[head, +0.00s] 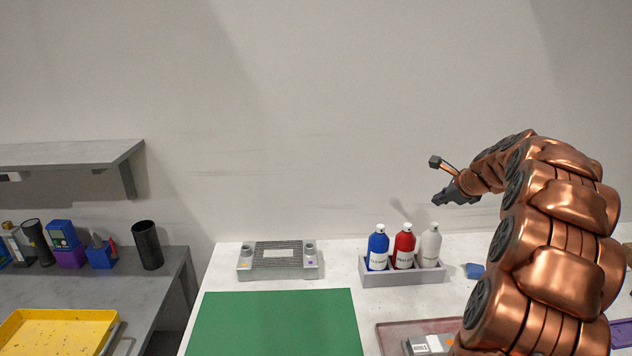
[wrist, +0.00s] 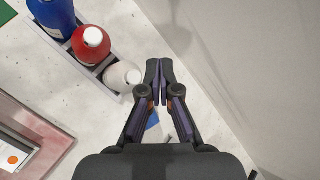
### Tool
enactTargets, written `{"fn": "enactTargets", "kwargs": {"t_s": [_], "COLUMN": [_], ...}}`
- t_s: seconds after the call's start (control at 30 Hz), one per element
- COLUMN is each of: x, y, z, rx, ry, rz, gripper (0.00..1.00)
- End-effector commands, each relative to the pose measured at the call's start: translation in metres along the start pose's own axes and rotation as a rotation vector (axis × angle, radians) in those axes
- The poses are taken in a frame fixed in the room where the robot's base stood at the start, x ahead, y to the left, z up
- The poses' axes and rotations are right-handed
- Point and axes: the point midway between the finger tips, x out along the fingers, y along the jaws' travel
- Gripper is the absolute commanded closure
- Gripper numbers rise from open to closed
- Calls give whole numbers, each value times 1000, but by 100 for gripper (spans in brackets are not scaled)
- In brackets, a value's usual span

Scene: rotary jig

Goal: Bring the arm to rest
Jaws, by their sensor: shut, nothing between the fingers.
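My arm (head: 555,230) is copper-coloured and rises at the right of the head view, arching over the white bench. My gripper (head: 440,198) is at its far end, pointing left in front of the back wall, above the bottles. In the wrist view my gripper (wrist: 158,82) has its two dark fingers together with nothing between them. It is beside the white bottle (wrist: 122,77) in that view and apart from it.
A grey holder (head: 405,277) carries blue (head: 378,250), red (head: 404,248) and white bottles. A grey jig (head: 278,262) and green mat (head: 275,325) lie left of it. A reddish tray (head: 392,340) is in front. A side table (head: 165,290) with a yellow tray (head: 55,330) stands left.

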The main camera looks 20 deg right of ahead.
Motion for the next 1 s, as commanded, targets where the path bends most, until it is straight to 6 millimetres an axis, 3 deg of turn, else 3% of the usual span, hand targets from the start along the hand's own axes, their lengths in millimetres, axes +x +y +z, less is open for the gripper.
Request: {"fn": "enactTargets", "kwargs": {"t_s": [0.17,0.27,0.4,0.6,0.8,1.0], "x": [0,-1,-8,-33,-69,-114], "y": [7,31,90,190,285,371], "z": [8,29,75,123,143,137], "rx": [-26,-109,-323,-675,-1023,-1360], "ry": [-3,-12,-40,-91,-154,-227], "rz": [14,61,169,338,494,650], "gripper": [100,100,100,100,100,100]}}
